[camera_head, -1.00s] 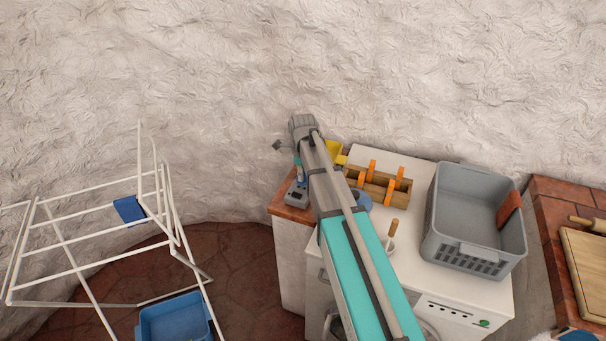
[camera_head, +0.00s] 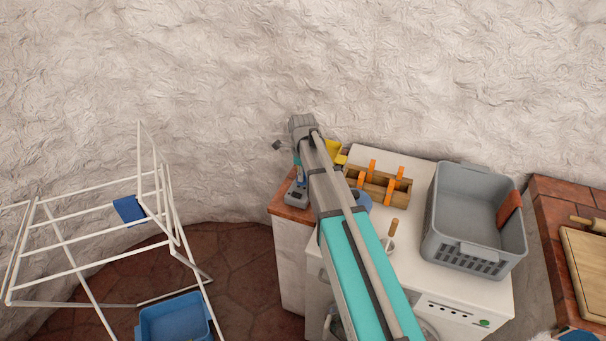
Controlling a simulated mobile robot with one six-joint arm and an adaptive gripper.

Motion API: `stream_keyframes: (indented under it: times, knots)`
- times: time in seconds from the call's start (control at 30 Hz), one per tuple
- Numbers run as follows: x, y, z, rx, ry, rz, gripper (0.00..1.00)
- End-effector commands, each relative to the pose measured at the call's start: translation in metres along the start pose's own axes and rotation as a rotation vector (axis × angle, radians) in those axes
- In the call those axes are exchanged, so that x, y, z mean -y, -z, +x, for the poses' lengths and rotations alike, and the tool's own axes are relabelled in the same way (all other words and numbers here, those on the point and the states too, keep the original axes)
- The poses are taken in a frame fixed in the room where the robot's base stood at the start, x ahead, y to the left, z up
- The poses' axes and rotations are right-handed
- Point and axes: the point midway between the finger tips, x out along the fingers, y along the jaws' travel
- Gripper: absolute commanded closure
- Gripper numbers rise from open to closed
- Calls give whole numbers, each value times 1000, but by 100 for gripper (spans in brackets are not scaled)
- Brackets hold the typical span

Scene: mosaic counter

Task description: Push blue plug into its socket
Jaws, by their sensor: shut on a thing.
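A small grey box with dark openings (camera_head: 296,194), which looks like the socket unit, sits on the brick-topped counter at the back, left of the washing machine. My arm reaches over from the front, and its wrist hangs above this box. My gripper (camera_head: 299,177) points down at the box, mostly hidden by my own arm. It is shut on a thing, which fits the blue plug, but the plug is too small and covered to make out. I cannot tell whether the plug touches the socket or is in it.
A white drying rack (camera_head: 75,271) and blue tub (camera_head: 176,322) stand left.

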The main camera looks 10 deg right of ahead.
Motion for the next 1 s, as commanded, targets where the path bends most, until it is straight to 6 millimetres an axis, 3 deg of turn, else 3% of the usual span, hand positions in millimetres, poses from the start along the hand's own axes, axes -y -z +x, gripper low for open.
stream_keyframes:
  times: [1.0]
  knots:
    - [0, 0, 11, 0, 0, 0, 100]
